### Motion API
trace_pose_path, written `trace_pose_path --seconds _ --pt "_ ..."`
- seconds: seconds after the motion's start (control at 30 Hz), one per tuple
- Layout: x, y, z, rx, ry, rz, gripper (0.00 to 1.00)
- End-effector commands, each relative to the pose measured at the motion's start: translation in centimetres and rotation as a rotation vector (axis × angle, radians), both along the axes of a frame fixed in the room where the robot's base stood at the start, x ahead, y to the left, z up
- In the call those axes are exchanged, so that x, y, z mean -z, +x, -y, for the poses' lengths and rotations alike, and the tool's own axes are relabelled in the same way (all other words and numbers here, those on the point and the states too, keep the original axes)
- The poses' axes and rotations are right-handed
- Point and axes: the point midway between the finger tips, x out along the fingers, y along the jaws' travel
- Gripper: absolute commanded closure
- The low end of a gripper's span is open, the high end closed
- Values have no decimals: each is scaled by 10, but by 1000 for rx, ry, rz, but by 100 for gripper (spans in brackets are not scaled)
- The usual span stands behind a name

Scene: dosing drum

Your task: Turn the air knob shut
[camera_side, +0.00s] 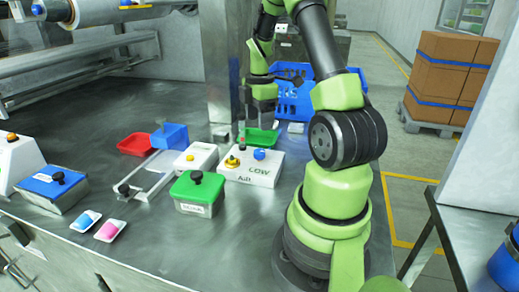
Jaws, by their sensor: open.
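A white box (264,174) with hand-lettered marks, one reading roughly "AiR", stands on the steel table near the middle. On its top are a yellow knob (232,161) at the left and a blue knob (259,155) to its right. I cannot tell for certain from the lettering which is the air knob, nor how far either is turned. My gripper (256,120) is open and points down, above and behind the box, apart from both knobs. Its fingers are small and dark here, and nothing shows between them.
A green tray (262,137) lies behind the box, under my gripper. A blue crate (296,103) stands behind it. Red and blue bins are farther left.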

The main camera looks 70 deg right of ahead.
Motion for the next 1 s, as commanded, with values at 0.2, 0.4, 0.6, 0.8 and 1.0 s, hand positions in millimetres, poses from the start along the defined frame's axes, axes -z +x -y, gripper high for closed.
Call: trace_pose_path --seconds 0.2,0.4,0.6,0.8,1.0 --pt "31 -1 -1 -6 6 -5 39" --pt "68 -1 -1 -4 6 -4 39" --pt "92 0 0 -5 4 -1 39" --pt "98 0 0 -3 1 1 39" --pt "98 0 0 -3 1 1 46"
